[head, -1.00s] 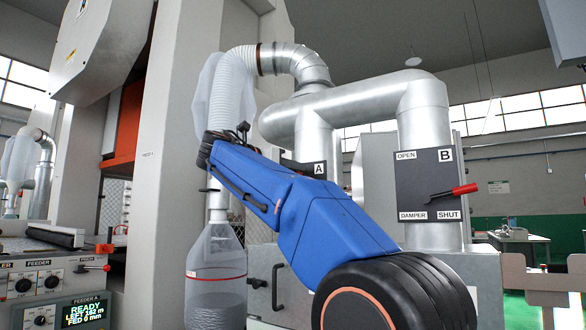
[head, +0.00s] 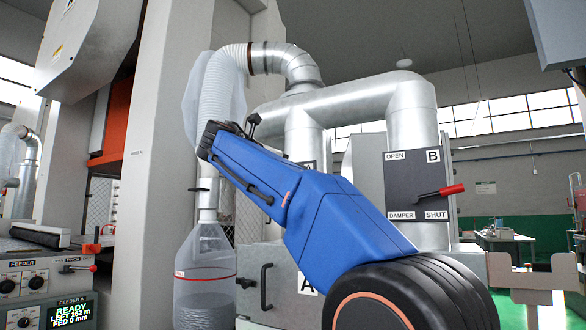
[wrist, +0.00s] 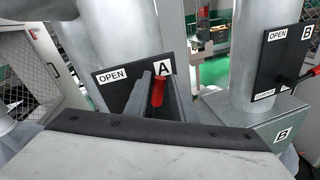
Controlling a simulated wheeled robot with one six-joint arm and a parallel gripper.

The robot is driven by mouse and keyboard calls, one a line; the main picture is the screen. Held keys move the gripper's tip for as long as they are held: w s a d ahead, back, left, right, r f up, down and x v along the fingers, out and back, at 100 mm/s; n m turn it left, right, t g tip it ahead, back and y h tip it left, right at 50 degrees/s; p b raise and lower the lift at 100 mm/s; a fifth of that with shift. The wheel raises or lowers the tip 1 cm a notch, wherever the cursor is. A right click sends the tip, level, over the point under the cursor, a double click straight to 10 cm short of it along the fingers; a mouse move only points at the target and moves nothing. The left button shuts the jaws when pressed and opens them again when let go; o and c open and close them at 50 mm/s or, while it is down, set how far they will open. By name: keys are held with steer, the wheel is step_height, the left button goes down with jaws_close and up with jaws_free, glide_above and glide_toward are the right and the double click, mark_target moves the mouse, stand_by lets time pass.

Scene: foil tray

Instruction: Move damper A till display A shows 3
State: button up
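Damper A's dark plate (wrist: 112,84), with an OPEN label and a white A label, shows in the wrist view. Its red handle (wrist: 159,91) sticks up between the two dark fingers of my gripper (wrist: 163,92). The fingers stand on either side of the handle and look apart, with a narrow gap; contact is hard to judge. The fingers hide the lower plate and the lever's base. In the head view my blue arm covers nearly all of damper A and my gripper. I see no numeric display that I can identify as display A.
Damper B's plate (head: 419,185) with its red handle (head: 452,190) is to the right; it also shows in the wrist view (wrist: 285,60). Silver ducts (head: 340,100) run above. A clear collecting bottle (head: 205,280) and a feeder A screen (head: 62,312) are at left.

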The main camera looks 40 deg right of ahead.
steer(key=shift+o, duration=0.6)
steer(key=shift+a, duration=0.15)
steer(key=s+a+r, duration=0.1)
steer(key=s+a, duration=0.1)
steer(key=a, duration=1.4)
steer(key=shift+s+a, duration=0.4)
steer(key=shift+r, duration=0.1)
steer(key=s+d+f+m+t+y, duration=0.15)
steer(key=f+y, duration=0.25)
steer(key=f, duration=1.1)
steer(key=s+d+f+m+t+y, duration=0.1)
steer(key=s+f+m+y, duration=0.2)
steer(key=f, duration=1.3)
steer(key=s+a+f+m+y, duration=0.3)
steer(key=s+f, duration=0.2)
steer(key=f, duration=0.6)
steer(key=s+a+f+m+y, duration=0.3)
steer(key=s+a+f+m, duration=0.1)
steer(key=f, duration=0.8)
steer(key=s+a+f+m+y, duration=0.3)
steer(key=s+f, duration=0.4)
steer(key=f, duration=0.5)
steer(key=shift+a+f+m+y, duration=0.15)
steer(key=shift+a+m+y, duration=0.3)
steer(key=shift+m, duration=0.3)
